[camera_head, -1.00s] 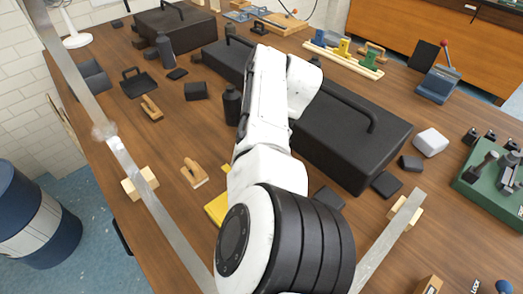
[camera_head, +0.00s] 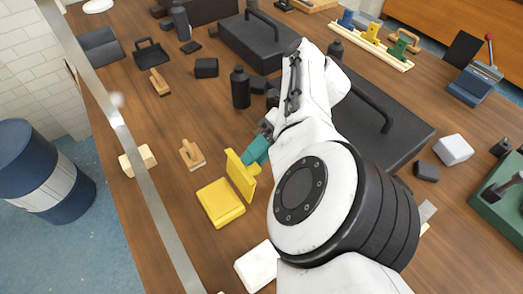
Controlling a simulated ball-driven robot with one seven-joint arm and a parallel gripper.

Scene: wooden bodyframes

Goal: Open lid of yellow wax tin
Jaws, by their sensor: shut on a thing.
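The yellow wax tin (camera_head: 220,204) lies on the wooden table, left of my arm. Its yellow lid (camera_head: 239,176) stands up steeply at the tin's right edge, tilted away from the body. My gripper (camera_head: 252,156), with teal fingers, is at the top right of the lid and is shut on it. The far finger and the exact grip are partly hidden by the lid and my arm.
A white block (camera_head: 257,266) is in front. A dark bottle (camera_head: 240,88) stands behind, and a large black toolbox (camera_head: 400,130) is to the right. A metal straightedge (camera_head: 150,180) runs along the left.

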